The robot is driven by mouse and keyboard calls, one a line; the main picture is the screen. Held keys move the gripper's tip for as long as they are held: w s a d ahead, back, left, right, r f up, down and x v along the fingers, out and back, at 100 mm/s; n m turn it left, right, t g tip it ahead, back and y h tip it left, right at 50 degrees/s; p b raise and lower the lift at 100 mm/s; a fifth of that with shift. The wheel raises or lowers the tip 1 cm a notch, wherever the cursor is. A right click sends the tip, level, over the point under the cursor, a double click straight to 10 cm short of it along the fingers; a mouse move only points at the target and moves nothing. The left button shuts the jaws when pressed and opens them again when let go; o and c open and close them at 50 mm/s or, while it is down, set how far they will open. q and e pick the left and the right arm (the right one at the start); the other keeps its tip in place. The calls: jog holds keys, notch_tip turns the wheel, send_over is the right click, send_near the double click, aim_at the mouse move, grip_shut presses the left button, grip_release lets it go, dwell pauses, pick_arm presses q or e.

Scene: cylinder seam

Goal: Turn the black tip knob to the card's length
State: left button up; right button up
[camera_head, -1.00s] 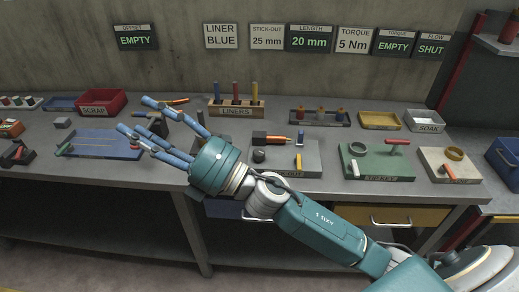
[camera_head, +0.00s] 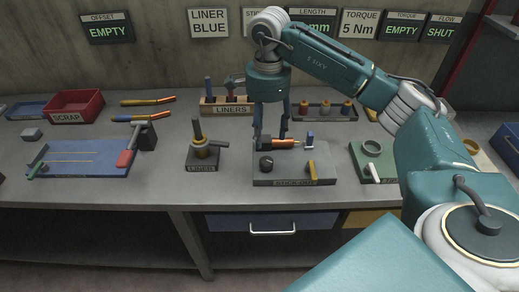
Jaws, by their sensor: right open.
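The grey stick-out block (camera_head: 293,181) stands on the bench at the centre. A round black knob (camera_head: 266,164) sits on its front left. A copper-coloured torch piece (camera_head: 285,143) lies along its back with a black holder at its left end. My right gripper (camera_head: 271,140) points down over the back of the block, fingers spread around the black holder area; contact cannot be told. It is behind the round knob. The length card (camera_head: 319,24) is partly hidden by my arm, only "mm" showing. The stick-out card (camera_head: 249,22) is mostly covered. My left gripper is not in view.
A liner stand (camera_head: 201,160) stands left of the block, and a blue board (camera_head: 85,160) lies farther left. Behind are the liners rack (camera_head: 222,106) and a tray of small parts (camera_head: 325,113). A green plate (camera_head: 366,160) is to the right, partly hidden by my arm.

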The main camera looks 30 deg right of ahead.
aim_at(267, 159)
jog(key=shift+s+a+f+p, duration=0.1)
jog(key=shift+s+f+p, duration=0.35)
jog(key=shift+s+f, duration=0.45)
notch_tip(267, 159, down, 4)
jog(key=shift+w+r+p, duration=0.15)
jog(key=shift+r+p, duration=0.05)
jog(key=shift+p, duration=0.35)
jog(key=f, duration=0.3)
jog(key=shift+w+p, duration=0.3)
jog(key=shift+p, duration=0.05)
jog(key=shift+f, duration=0.8)
jog(key=shift+c, duration=0.5)
jog(key=c, duration=0.8)
jog(key=shift+c, duration=1.2)
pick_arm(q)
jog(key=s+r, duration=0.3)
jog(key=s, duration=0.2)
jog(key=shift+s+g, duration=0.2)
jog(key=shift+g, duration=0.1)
